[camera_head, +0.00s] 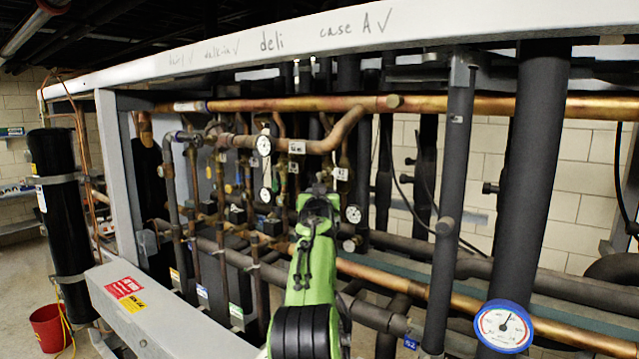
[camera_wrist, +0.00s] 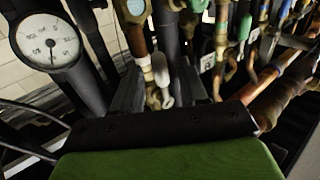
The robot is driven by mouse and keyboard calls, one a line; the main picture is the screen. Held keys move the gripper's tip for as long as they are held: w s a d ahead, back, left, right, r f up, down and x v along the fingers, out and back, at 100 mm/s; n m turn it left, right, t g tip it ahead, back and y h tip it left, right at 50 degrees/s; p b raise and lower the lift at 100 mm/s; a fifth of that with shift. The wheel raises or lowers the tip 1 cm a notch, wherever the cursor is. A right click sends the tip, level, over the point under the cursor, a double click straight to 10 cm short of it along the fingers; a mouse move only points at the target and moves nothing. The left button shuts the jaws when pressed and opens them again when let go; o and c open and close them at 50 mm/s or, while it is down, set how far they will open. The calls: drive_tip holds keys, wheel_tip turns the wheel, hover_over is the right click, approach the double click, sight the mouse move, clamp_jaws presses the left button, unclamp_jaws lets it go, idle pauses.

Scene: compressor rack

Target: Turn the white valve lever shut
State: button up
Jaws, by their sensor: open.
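The white valve lever (camera_wrist: 161,70) shows in the wrist view, hanging down beside a copper pipe, with a pale looped lower end. My gripper (camera_wrist: 161,86) is open, its two dark fingers apart to the left and right of the lever in the picture. I cannot tell whether either finger touches it. In the head view my green arm reaches into the pipework, and my gripper (camera_head: 320,192) is at its far end, mostly hidden by the arm. I cannot pick out the lever there.
A round gauge (camera_wrist: 47,40) is close on the left in the wrist view. Copper and dark pipes crowd around my gripper. In the head view a blue-rimmed gauge (camera_head: 503,326) is at lower right, a grey beam (camera_head: 165,315) at lower left and a red bucket (camera_head: 50,328) on the floor.

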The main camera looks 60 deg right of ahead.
drive_tip(key=shift+w+d+f, duration=0.1)
drive_tip(key=shift+w+d, duration=0.05)
drive_tip(key=shift+d, duration=0.05)
clamp_jaws()
